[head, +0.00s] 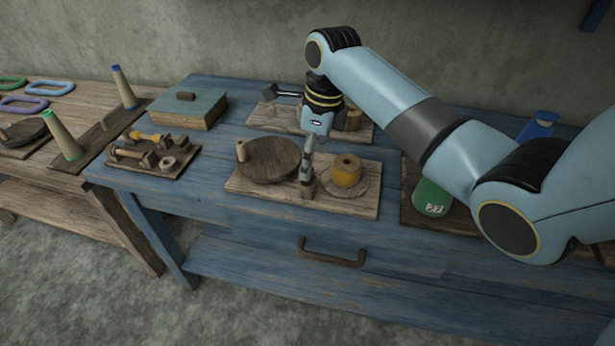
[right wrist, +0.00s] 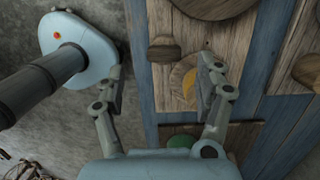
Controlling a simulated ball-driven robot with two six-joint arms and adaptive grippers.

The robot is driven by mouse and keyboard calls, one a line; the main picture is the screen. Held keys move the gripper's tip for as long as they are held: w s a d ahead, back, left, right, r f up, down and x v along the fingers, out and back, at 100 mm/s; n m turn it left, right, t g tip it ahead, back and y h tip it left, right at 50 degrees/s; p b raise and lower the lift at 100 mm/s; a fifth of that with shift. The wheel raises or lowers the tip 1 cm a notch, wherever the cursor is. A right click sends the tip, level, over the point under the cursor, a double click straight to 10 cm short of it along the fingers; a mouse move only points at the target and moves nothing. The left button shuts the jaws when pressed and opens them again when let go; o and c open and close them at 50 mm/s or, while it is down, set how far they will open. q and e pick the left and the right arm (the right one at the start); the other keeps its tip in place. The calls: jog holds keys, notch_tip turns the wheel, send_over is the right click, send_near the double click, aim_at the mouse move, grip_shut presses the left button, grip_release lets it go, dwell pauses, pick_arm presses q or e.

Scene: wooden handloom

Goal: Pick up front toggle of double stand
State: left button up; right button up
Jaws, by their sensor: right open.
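The double stand is a pale wooden board (head: 245,187) on the blue table. It carries a dark round wooden dish (head: 272,160) at left and a yellow spool (head: 346,172) at right. The front toggle, a small wooden knob (head: 306,190), stands at the board's front edge between them. My right gripper (head: 307,168) points down just over it, partly covering it from the head. In the right wrist view the toggle (right wrist: 163,48) shows between the spread fingertips of the right gripper (right wrist: 162,68), with no visible grip. My left gripper is in neither view.
A second board (head: 262,118) lies behind, partly covered by my right arm. A green cone (head: 432,198) lies on a dark board at right. A box (head: 188,108) and a small rack (head: 150,158) are at left. A drawer handle (head: 330,254) sticks out below.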

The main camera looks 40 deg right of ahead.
jog(key=f, duration=0.3)
jog(key=w+f, duration=0.1)
jog(key=f, duration=0.1)
jog(key=shift+f, duration=0.3)
jog(key=shift+s, duration=0.1)
jog(key=c, duration=0.9)
jog(key=shift+r, duration=0.15)
